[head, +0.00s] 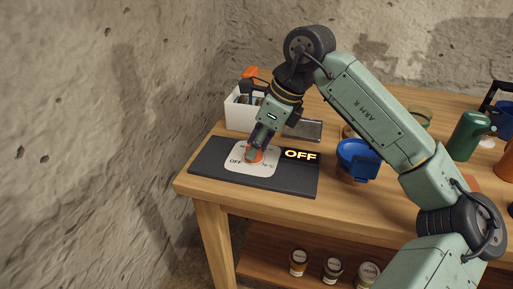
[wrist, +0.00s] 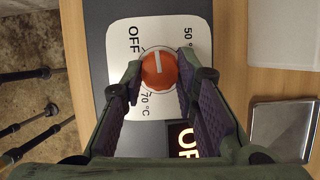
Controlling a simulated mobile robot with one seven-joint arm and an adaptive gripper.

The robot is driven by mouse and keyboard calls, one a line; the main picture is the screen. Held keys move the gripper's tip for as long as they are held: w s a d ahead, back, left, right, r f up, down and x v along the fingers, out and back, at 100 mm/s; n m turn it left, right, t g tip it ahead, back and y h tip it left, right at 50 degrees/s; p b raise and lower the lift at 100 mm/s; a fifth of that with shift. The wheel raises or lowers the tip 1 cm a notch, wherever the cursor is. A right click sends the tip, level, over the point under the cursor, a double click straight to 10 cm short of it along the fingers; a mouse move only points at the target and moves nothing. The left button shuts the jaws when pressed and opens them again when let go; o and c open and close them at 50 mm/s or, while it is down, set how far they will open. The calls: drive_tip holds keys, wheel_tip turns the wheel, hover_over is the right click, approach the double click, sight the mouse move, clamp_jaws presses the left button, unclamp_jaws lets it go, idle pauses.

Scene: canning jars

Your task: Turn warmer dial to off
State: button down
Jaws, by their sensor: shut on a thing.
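The warmer (head: 205,165) is a dark flat slab on the table's left end, with a white dial plate (head: 235,168) marked OFF, 50 and 70 °C. Its orange dial (wrist: 160,70) has a white pointer line, which points up in the wrist view, between the OFF and 50 marks and nearer OFF. The lit display (head: 300,155) reads OFF. My gripper (head: 257,147) points down over the plate. In the wrist view its fingers lie on both sides of the dial, shut on it. In the head view the fingers hide part of the dial.
A white caddy (head: 240,116) with an orange-topped tool stands behind the warmer. A grey flat tray (head: 304,130) lies beside it. A blue funnel (head: 358,158) and a green jug (head: 467,136) stand to the right. Several jars (head: 332,270) sit on the lower shelf.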

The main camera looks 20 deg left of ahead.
drive_tip(key=n+g, duration=0.1)
drive_tip(key=n, duration=0.1)
drive_tip(key=n+g, duration=0.1)
drive_tip(key=n, duration=0.2)
drive_tip(key=shift+w+n+h, duration=0.15)
drive_tip(key=shift+n+h, duration=0.15)
idle(0.4)
drive_tip(key=c, duration=1.2)
unclamp_jaws()
drive_tip(key=shift+c, duration=0.2)
drive_tip(key=v, duration=1.2)
drive_tip(key=shift+f, duration=0.1)
